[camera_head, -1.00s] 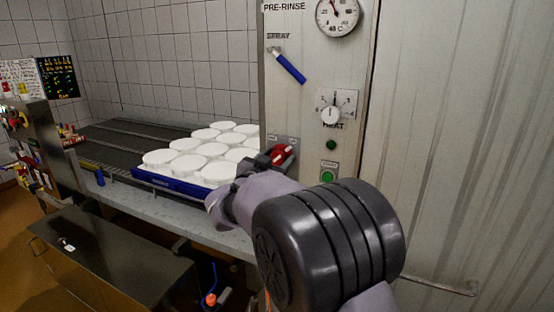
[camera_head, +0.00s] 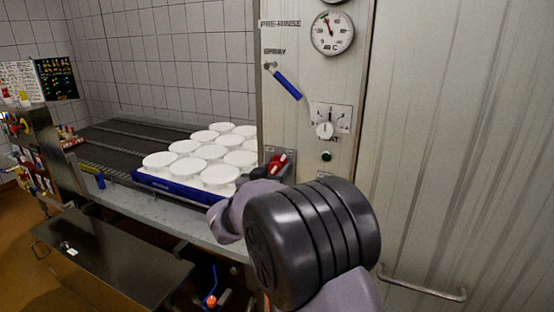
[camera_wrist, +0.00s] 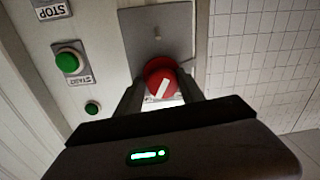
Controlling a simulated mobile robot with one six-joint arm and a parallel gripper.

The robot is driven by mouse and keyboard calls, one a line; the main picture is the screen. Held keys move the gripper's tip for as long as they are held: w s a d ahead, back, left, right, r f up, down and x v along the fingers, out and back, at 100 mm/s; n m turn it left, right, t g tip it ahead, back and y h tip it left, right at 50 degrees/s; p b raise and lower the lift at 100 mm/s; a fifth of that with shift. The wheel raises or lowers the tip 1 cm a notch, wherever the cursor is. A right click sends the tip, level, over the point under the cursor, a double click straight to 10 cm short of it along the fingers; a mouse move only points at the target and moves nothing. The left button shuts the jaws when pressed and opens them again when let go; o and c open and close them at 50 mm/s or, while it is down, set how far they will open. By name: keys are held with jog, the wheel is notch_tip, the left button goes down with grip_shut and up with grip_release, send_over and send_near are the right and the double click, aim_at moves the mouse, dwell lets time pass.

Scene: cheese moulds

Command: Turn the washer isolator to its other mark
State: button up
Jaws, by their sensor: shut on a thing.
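The washer isolator is a red rotary knob on a grey plate. In the wrist view the red knob (camera_wrist: 159,76) has a white bar across its face, which stands slanted. My gripper (camera_wrist: 162,92) is shut on the knob, with one dark finger on each side of it. In the head view the red knob (camera_head: 277,163) shows just beyond my wrist, and my arm hides its lower part. The grey plate (camera_wrist: 150,28) shows above the knob in the wrist view. Its marks are not readable.
A green start button (camera_wrist: 68,61) and a small green lamp (camera_wrist: 93,107) are beside the plate. A heat dial (camera_head: 324,131), a blue spray lever (camera_head: 287,85) and a gauge (camera_head: 332,33) are above. A blue tray (camera_head: 153,184) of white moulds stands left on the conveyor.

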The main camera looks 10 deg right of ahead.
jog(key=n+p, duration=0.1)
jog(key=p, duration=0.1)
jog(key=r+n+p, duration=0.1)
jog(key=n, duration=0.1)
jog(key=shift+a+p, duration=0.2)
jog(key=shift+p, duration=0.15)
jog(key=n+p, duration=0.4)
jog(key=p, duration=0.1)
jog(key=shift+f, duration=0.2)
jog(key=n+p, duration=0.4)
jog(key=shift+f+n+g, duration=0.25)
jog(key=shift+n+g, duration=0.05)
jog(key=shift+f+n+p, duration=0.25)
jog(key=shift+n+p, duration=0.75)
jog(key=shift+p, duration=0.05)
jog(key=shift+a+n, duration=0.1)
jog(key=shift+n, duration=0.3)
grip_shut()
jog(key=shift+p, duration=0.3)
jog(key=o, duration=1.2)
grip_release()
jog(key=shift+w, duration=0.1)
jog(key=shift+r, duration=0.1)
